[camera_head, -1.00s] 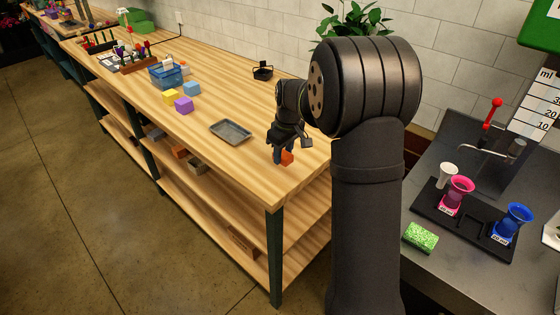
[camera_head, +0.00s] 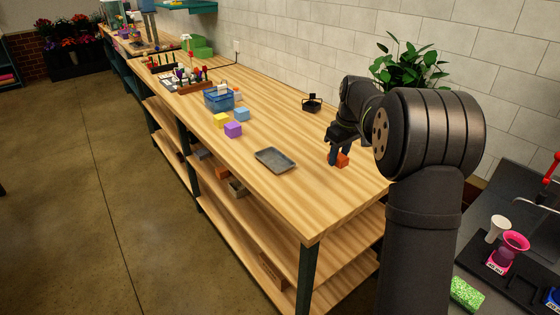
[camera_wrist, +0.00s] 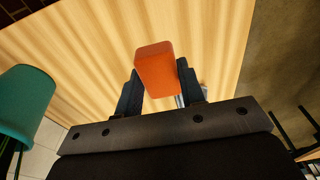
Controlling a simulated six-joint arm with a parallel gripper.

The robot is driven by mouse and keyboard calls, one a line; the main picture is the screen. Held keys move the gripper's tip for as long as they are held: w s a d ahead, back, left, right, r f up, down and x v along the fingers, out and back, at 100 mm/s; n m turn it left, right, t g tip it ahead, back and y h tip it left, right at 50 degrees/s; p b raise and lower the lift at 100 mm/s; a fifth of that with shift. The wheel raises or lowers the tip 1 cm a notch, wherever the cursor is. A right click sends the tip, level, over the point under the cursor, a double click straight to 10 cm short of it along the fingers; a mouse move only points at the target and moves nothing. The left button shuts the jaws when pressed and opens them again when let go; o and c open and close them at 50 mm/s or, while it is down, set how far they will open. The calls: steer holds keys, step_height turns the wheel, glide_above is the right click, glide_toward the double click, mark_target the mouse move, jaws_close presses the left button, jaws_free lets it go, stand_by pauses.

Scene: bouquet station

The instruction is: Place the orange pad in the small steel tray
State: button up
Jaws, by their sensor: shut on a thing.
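The orange pad (camera_head: 342,160) is a small orange block on or just above the wooden bench, at its near right part; I cannot tell whether it touches the wood. My gripper (camera_head: 335,155) is shut on it. In the wrist view the orange pad (camera_wrist: 156,70) sits between the two dark fingers of my gripper (camera_wrist: 158,88). The small steel tray (camera_head: 275,160) is a shallow grey tray lying flat on the bench, to the left of my gripper in the head view. It looks empty.
Yellow (camera_head: 221,120), purple (camera_head: 233,130) and blue (camera_head: 241,114) blocks lie beyond the tray, near a blue basket (camera_head: 218,98). A small black holder (camera_head: 312,103) stands near the wall. A leafy plant (camera_head: 410,65) is behind my arm. Bare wood separates gripper and tray.

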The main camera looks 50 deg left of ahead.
steer(key=s+a, duration=0.1)
steer(key=a, duration=1)
steer(key=s+a+f, duration=0.2)
steer(key=a, duration=0.1)
steer(key=s+a+f, duration=0.2)
steer(key=a, duration=0.1)
steer(key=s+a+f, duration=0.2)
steer(key=a, duration=0.1)
steer(key=shift+s+a+f, duration=0.15)
steer(key=shift+s+f, duration=0.05)
steer(key=shift+f, duration=1.85)
steer(key=shift+f, duration=0.1)
steer(key=shift+f, duration=0.35)
steer(key=o, duration=1)
steer(key=shift+c, duration=0.2)
